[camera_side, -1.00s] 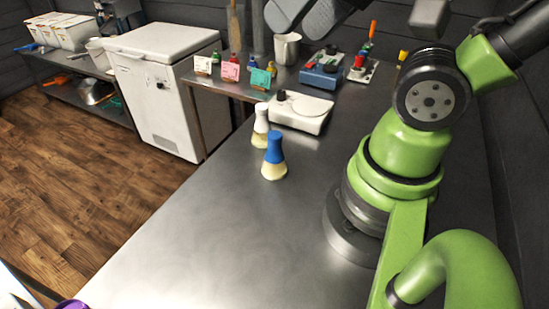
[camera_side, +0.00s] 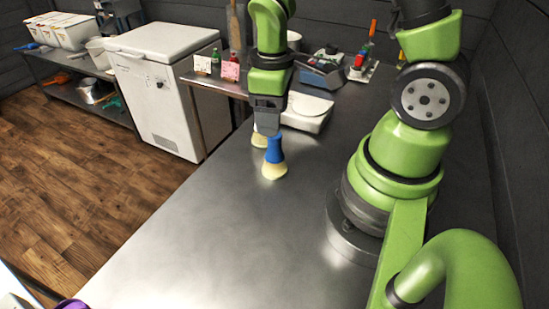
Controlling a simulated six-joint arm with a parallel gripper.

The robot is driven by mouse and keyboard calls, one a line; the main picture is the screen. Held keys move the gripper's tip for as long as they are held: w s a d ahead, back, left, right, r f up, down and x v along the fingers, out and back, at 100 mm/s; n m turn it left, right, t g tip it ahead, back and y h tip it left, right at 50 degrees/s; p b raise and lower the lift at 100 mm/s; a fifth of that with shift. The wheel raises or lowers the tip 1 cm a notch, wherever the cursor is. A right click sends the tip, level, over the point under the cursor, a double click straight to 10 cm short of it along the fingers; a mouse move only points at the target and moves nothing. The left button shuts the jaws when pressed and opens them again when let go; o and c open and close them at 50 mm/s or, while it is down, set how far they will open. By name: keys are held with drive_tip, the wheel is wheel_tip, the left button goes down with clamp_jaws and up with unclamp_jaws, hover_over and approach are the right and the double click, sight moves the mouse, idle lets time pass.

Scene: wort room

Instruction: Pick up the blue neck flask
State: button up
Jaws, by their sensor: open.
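The blue neck flask (camera_side: 274,158) stands upright on the steel table, with a blue neck and a pale yellow body. My gripper (camera_side: 267,128) points down just above and slightly left of the top of its blue neck, in line with it in this view. The jaws are open; whether they straddle the neck or sit behind it I cannot tell. A second flask (camera_side: 259,141) stands just behind and to the left, its upper part hidden by my gripper.
A white scale-like device (camera_side: 306,113) sits behind the flasks to the right. A white chest freezer (camera_side: 160,95) stands left of the table. The steel table (camera_side: 200,235) is clear in front of the flasks. A purple object (camera_side: 72,304) shows at the bottom left.

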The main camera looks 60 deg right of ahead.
sight(275, 142)
drive_tip(key=shift+d+f, duration=0.2)
drive_tip(key=shift+f, duration=1.7)
drive_tip(key=shift+d+f, duration=0.15)
drive_tip(key=shift+f, duration=1.75)
drive_tip(key=c, duration=1.1)
drive_tip(key=shift+r, duration=0.15)
